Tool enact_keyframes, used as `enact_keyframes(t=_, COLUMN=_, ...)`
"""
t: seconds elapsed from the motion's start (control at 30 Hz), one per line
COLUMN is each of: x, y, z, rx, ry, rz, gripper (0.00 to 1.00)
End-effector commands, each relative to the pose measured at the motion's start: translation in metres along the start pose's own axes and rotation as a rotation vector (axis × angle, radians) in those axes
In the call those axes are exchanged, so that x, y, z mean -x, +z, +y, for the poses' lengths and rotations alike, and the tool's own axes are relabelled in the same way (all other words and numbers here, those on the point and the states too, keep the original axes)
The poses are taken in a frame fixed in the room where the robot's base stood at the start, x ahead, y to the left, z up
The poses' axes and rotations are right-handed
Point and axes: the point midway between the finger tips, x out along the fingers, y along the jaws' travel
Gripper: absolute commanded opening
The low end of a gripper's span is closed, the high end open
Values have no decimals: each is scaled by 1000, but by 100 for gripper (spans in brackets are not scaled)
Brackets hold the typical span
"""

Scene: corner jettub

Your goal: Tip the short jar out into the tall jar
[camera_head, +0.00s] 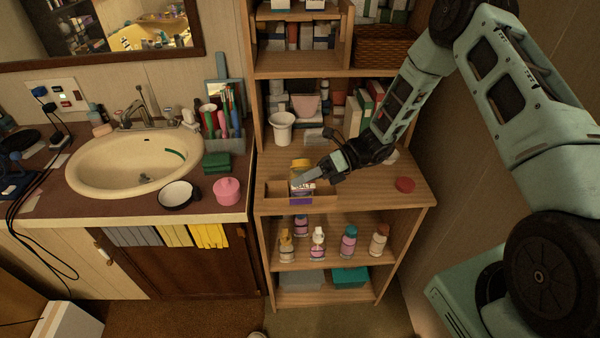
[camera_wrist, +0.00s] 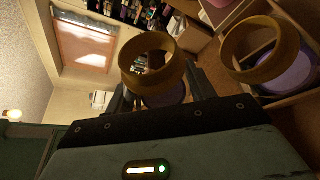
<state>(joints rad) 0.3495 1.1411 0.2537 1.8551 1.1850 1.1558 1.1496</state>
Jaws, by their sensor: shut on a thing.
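My gripper (camera_head: 300,181) is shut on a jar at the front of the wooden shelf unit's worktop. In the wrist view the held jar (camera_wrist: 150,68) has a gold ring rim and a purplish body between my fingers. I take it for the short jar. A second gold-rimmed jar (camera_wrist: 262,50), purplish inside, stands close at the right of that view, apart from the held one; I take it for the tall jar. In the head view a yellow rim (camera_head: 299,163) and a labelled body (camera_head: 303,189) overlap behind my fingers, so I cannot separate the jars. Their contents are unclear.
A low wooden tray (camera_head: 272,197) lies around the jars. A white pot (camera_head: 282,128) stands behind, and a red lid (camera_head: 404,185) lies to the right. Several bottles (camera_head: 348,241) stand on the shelf below. A sink counter (camera_head: 225,205) adjoins on the left.

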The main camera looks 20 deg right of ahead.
Motion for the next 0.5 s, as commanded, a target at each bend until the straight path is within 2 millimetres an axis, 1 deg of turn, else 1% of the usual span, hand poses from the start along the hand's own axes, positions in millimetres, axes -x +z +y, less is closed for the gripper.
enact_keyframes(t=0.5, x=0, y=2, z=4, rx=-64, ry=28, rz=0, gripper=28)
